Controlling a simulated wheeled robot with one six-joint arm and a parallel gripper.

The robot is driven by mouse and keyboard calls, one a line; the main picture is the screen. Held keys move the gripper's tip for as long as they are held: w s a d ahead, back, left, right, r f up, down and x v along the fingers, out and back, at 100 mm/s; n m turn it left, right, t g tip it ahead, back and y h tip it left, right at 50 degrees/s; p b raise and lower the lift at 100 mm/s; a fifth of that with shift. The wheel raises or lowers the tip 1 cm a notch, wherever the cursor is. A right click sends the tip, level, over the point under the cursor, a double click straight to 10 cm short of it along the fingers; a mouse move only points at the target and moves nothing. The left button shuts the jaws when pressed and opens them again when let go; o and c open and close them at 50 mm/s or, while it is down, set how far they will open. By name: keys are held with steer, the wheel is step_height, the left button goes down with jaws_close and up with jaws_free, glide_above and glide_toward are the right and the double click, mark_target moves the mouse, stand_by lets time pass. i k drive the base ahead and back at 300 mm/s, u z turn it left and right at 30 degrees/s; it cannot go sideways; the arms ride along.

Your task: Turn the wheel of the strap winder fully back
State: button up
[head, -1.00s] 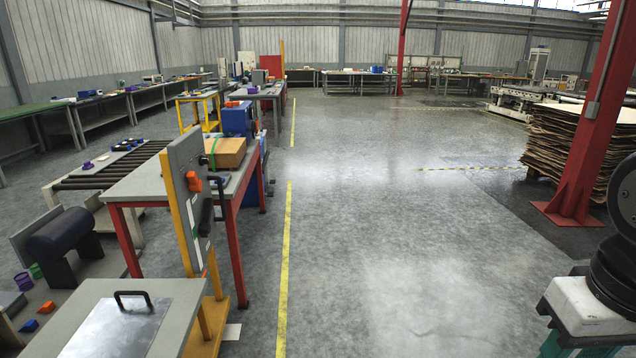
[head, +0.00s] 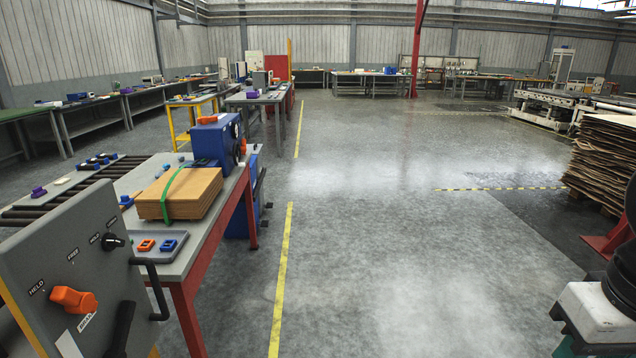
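A blue box-shaped machine (head: 213,143) with an orange part on top stands at the far end of a red-legged table. It looks like the strap winder. A dark round wheel (head: 238,138) is on its right side, seen at a slant; how far it is turned cannot be told. A cardboard stack (head: 180,193) with a green strap (head: 172,190) around it lies on the table in front of the machine. Only part of my arm shows at the lower right edge. My gripper is not in view.
A grey panel (head: 60,250) with an orange knob (head: 73,299) and black handles stands close at the left front. A grey tray (head: 157,245) with small orange and blue pieces lies on the table's near corner. The floor (head: 380,270) right of the yellow line is clear.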

mark_target(237, 154)
steer(key=u, duration=0.15)
steer(key=i, duration=1.95)
steer(key=u, duration=0.5)
steer(key=i, duration=1.95)
steer(key=u, duration=0.25)
